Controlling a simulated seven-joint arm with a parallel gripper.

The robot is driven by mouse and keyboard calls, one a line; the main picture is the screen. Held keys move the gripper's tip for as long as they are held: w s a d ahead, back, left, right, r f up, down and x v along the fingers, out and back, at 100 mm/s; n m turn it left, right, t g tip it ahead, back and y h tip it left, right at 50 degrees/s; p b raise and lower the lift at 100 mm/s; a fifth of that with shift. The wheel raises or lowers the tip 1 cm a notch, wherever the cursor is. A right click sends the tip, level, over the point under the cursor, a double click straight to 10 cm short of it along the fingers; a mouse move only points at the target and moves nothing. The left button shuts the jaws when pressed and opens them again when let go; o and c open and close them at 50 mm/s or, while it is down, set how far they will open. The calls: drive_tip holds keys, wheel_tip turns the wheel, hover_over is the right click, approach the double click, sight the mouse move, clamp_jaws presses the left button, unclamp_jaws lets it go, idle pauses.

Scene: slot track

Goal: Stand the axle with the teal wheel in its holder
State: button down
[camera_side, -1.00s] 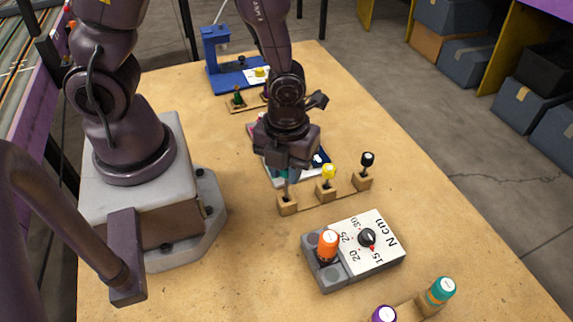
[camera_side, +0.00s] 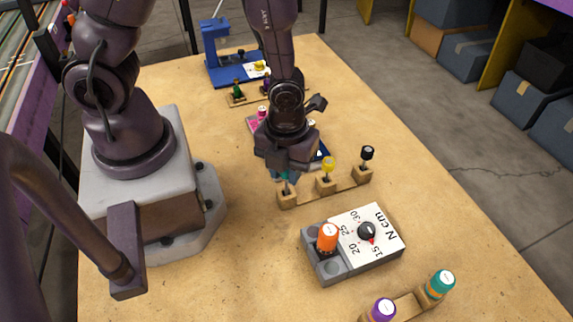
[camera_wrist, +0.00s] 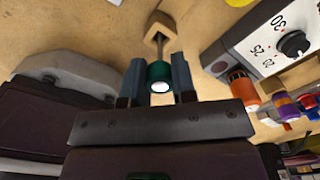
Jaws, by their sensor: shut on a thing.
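My gripper (camera_wrist: 158,84) is shut on the teal wheel (camera_wrist: 158,70), which sits between its two fingers in the wrist view. The metal axle (camera_wrist: 160,42) runs from the wheel to a wooden holder block (camera_wrist: 172,22). In the side view my gripper (camera_side: 285,172) is over the left block (camera_side: 287,199) of the wooden holder. The axle (camera_side: 285,188) looks roughly upright, with its lower end at this block. How deep it sits in the hole cannot be told. The wheel is mostly hidden there by the gripper.
The same holder row carries a yellow wheel (camera_side: 328,164) and a black wheel (camera_side: 367,153) on axles. In front stands a grey torque box (camera_side: 370,240) with an orange-handled driver (camera_side: 327,236). Teal (camera_side: 441,282) and purple (camera_side: 383,309) handles stand nearer. A blue fixture (camera_side: 218,60) is at the back.

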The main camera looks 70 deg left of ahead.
drive_tip(key=shift+f, duration=0.7)
idle(0.4)
drive_tip(key=c, duration=0.8)
unclamp_jaws()
drive_tip(key=shift+c, duration=0.2)
